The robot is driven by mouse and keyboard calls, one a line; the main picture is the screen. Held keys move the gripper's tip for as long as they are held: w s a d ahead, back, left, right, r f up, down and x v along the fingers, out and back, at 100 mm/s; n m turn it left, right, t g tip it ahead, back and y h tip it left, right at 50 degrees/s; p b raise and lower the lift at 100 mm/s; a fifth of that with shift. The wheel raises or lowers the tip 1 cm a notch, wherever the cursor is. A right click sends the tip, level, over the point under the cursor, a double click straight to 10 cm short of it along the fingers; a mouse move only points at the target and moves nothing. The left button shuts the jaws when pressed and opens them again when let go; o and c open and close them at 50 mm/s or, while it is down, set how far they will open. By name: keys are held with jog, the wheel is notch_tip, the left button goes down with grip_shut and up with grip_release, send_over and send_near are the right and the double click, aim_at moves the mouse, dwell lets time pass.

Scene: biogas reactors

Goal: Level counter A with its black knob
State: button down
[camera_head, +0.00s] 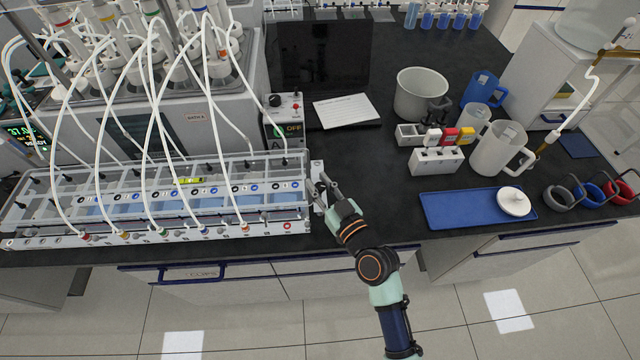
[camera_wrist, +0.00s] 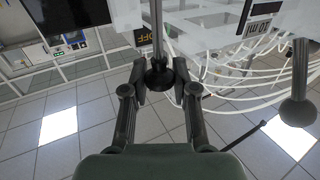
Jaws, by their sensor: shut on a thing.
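Counter A (camera_head: 160,232) is a long clear-walled bath with several numbered cells and white tubes, along the left of the bench. A yellow-green spirit level (camera_head: 190,180) lies on its top; its bubble is too small to read. My gripper (camera_head: 320,190) is at the counter's right end. In the wrist view the fingers of my gripper (camera_wrist: 159,80) are closed around a black knob (camera_wrist: 159,76) on a vertical metal rod. In the head view this knob is hidden by the fingers. A second dark round knob (camera_wrist: 298,111) on a rod hangs at the right of the wrist view, outside the fingers.
A control box marked A and OFF (camera_head: 287,128) stands behind the counter's right end. White tubes (camera_head: 150,100) arch over the counter. A white card (camera_head: 346,111), a grey pot (camera_head: 421,94), jugs (camera_head: 502,149) and a blue tray (camera_head: 455,208) are to the right.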

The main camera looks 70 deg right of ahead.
jog(key=shift+f+b, duration=0.15)
jog(key=shift+b, duration=0.35)
jog(key=b, duration=0.1)
jog(key=n+y+b, duration=0.1)
jog(key=b, duration=0.1)
jog(key=shift+f+t, duration=0.25)
jog(key=shift+t, duration=0.15)
jog(key=n+t+y+b, duration=0.1)
jog(key=y+b, duration=0.1)
jog(key=b, duration=0.1)
jog(key=shift+b, duration=0.3)
jog(key=n+t+y+b, duration=0.1)
jog(key=n+y+b, duration=0.1)
jog(key=y+b, duration=0.1)
jog(key=shift+n+b, duration=0.4)
jog(key=shift+b, duration=0.1)
jog(key=n+y+b, duration=0.1)
jog(key=y, duration=0.1)
jog(key=n+y+b, duration=0.1)
jog(key=y, duration=0.1)
jog(key=n+t+y+b, duration=0.1)
jog(key=y, duration=0.1)
jog(key=shift+r, duration=0.35)
jog(key=shift+n+b, duration=0.3)
jog(key=shift+b, duration=0.05)
jog(key=c, duration=1)
grip_release()
jog(key=shift+o, duration=0.2)
